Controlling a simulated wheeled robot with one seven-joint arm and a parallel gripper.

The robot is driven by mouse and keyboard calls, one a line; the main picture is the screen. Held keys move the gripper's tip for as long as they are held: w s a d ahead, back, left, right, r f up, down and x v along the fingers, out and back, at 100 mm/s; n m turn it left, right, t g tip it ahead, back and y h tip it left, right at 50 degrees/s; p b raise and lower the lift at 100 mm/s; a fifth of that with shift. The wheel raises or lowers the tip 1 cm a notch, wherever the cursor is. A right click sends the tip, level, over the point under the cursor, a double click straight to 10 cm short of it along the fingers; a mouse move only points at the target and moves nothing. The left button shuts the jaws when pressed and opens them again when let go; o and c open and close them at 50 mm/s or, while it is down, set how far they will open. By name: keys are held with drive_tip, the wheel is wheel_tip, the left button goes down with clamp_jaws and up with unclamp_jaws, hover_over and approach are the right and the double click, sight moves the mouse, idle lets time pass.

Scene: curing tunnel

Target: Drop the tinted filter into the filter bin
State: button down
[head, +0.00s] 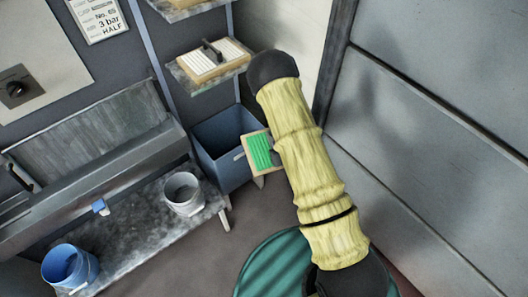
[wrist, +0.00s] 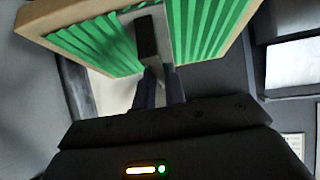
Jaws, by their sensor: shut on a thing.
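The tinted filter (head: 259,150) is a flat panel with green pleats and a tan frame. In the wrist view the filter (wrist: 205,30) fills the top, with a dark handle across its middle. My gripper (wrist: 160,85) is shut on that handle. In the head view my yellow-sleeved arm hides most of the gripper. A blue-grey open-topped bin (head: 213,172), seemingly the filter bin, stands on the floor under the shelves. The filter overlaps the bin's right side in the picture; I cannot tell its height above the rim or whether it is over the opening.
Shelves above the bin hold a white pleated filter with a dark handle (head: 213,58). Left of the bin, a low bench (head: 150,235) carries a grey bucket (head: 183,193) and a blue bucket (head: 70,267). A grey panelled wall (head: 430,140) closes the right side.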

sight(264, 143)
drive_tip(key=a+f+y+b, duration=0.1)
drive_tip(key=b, duration=0.1)
drive_tip(key=w+a+f+n+t+y+b, duration=0.1)
drive_tip(key=b, duration=0.1)
drive_tip(key=w+a+f+t+y+b, duration=0.1)
drive_tip(key=b, duration=0.2)
drive_tip(key=shift+w+f+n, duration=0.25)
drive_tip(key=shift+f+n, duration=0.05)
drive_tip(key=shift+n, duration=0.1)
drive_tip(key=w+a+y+b, duration=0.1)
drive_tip(key=b, duration=0.2)
drive_tip(key=shift+f+n+t+b, duration=0.3)
drive_tip(key=shift+f+n+b, duration=0.05)
drive_tip(key=shift+n+b, duration=0.05)
drive_tip(key=b, duration=0.1)
drive_tip(key=y+b, duration=0.1)
drive_tip(key=shift+w+a+f+n+y+b, duration=0.1)
drive_tip(key=shift+w+a+n+y+b, duration=0.15)
drive_tip(key=shift+a+n+y+b, duration=0.1)
drive_tip(key=shift+w+a+r+y+b, duration=0.15)
drive_tip(key=shift+r+y+b, duration=0.1)
drive_tip(key=shift+b, duration=0.2)
drive_tip(key=shift+r, duration=0.15)
